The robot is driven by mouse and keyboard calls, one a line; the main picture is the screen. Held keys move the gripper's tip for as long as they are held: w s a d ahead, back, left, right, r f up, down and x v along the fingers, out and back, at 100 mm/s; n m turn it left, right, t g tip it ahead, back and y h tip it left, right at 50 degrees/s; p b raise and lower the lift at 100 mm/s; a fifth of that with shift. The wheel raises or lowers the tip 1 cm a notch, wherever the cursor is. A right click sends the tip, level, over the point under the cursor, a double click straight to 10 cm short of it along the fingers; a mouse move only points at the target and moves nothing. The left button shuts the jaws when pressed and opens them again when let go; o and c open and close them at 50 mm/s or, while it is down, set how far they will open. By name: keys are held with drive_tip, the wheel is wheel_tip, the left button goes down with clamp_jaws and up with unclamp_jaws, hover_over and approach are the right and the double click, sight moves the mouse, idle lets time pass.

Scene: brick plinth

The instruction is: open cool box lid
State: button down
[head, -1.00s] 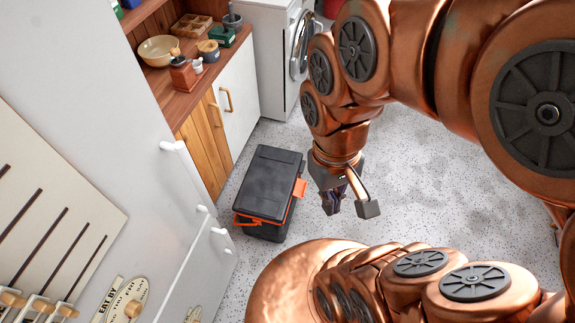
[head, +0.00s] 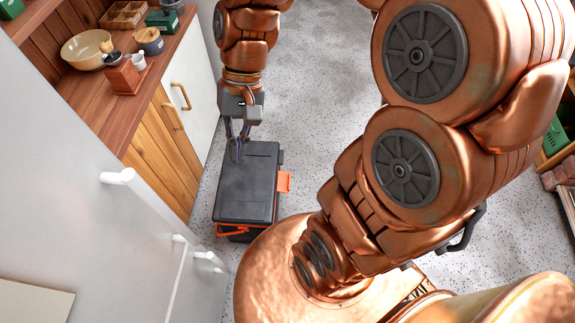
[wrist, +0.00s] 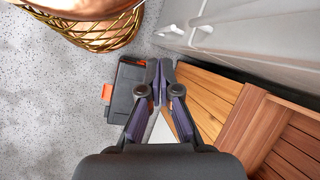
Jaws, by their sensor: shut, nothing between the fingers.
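The cool box (head: 247,190) is a black box on the floor with an orange latch (head: 284,182) on its right side and an orange handle (head: 233,230) at its near end. Its lid is down. My gripper (head: 238,155) hangs above the far end of the lid, shut and empty; whether it touches the lid I cannot tell. In the wrist view my gripper (wrist: 160,68) covers one edge of the cool box (wrist: 127,85), and the orange latch (wrist: 106,92) shows on the box's left.
Wooden cabinets (head: 150,150) with a worktop (head: 115,90) holding a bowl (head: 86,47) and other items stand left of the box. A white fridge-like unit (head: 70,190) is at the near left. Speckled floor (head: 320,100) beyond and right of the box is clear.

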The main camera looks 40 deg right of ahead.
drive_tip(key=w+d+f+m+t+y+b, duration=0.1)
drive_tip(key=w+d+f+m+y+b, duration=0.25)
drive_tip(key=w+f+b, duration=0.6)
drive_tip(key=w+d+f+m+t+y+b, duration=0.1)
drive_tip(key=w+d+f+m+y+b, duration=0.25)
drive_tip(key=w+f+b, duration=0.6)
drive_tip(key=w+d+f+m+t+y+b, duration=0.1)
drive_tip(key=w+d+f+m+t+b, duration=0.15)
drive_tip(key=d+f, duration=0.55)
drive_tip(key=w+d+f+m+t+b, duration=0.2)
drive_tip(key=d+f+m+b, duration=0.2)
drive_tip(key=f, duration=0.8)
drive_tip(key=w+d+f+m+t+y+b, duration=0.1)
drive_tip(key=w+d+f+m+t+b, duration=0.25)
drive_tip(key=f, duration=0.75)
drive_tip(key=s+d+f+m+t+h+b, duration=0.1)
drive_tip(key=s+d+f+m+b, duration=0.25)
drive_tip(key=d+f, duration=0.45)
drive_tip(key=s+d+f+m+t+h+b, duration=0.1)
drive_tip(key=s+d+f+m+b, duration=0.2)
drive_tip(key=d+f, duration=0.55)
drive_tip(key=w+a+n+b, duration=0.1)
drive_tip(key=w+a+b, duration=0.5)
drive_tip(key=a, duration=0.3)
drive_tip(key=shift+f+b, duration=0.3)
drive_tip(key=shift+f, duration=0.1)
drive_tip(key=shift+a+r, duration=0.1)
drive_tip(key=shift+r, duration=0.05)
